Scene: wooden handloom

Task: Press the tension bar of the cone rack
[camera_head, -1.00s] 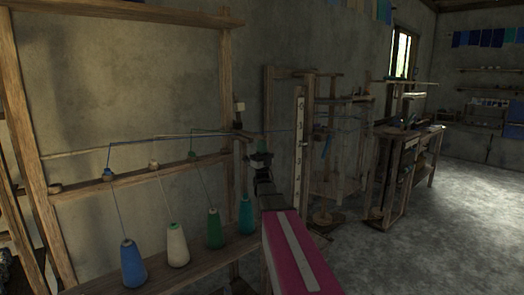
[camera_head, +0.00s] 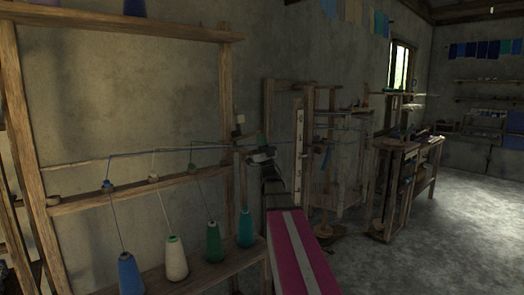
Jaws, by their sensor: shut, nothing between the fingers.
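The wooden cone rack (camera_head: 130,190) fills the left of the head view. Blue, cream, green and teal cones stand on its lower shelf, and threads rise from them through guides on the middle rail. The threads run right to the rack's right post. A thin dark bar (camera_head: 238,147) shows near that post where they meet; I cannot tell for sure that it is the tension bar. My gripper (camera_head: 260,155) is shut and empty, small and dark, just right of the post and close to the bar's end. I cannot tell whether they touch. My wrist hides what lies behind it.
A pale upright post with marks (camera_head: 298,150) stands just right of my gripper. Wooden frames (camera_head: 340,150) and a loom bench (camera_head: 405,165) stand farther back. The grey floor (camera_head: 440,240) is open at the lower right.

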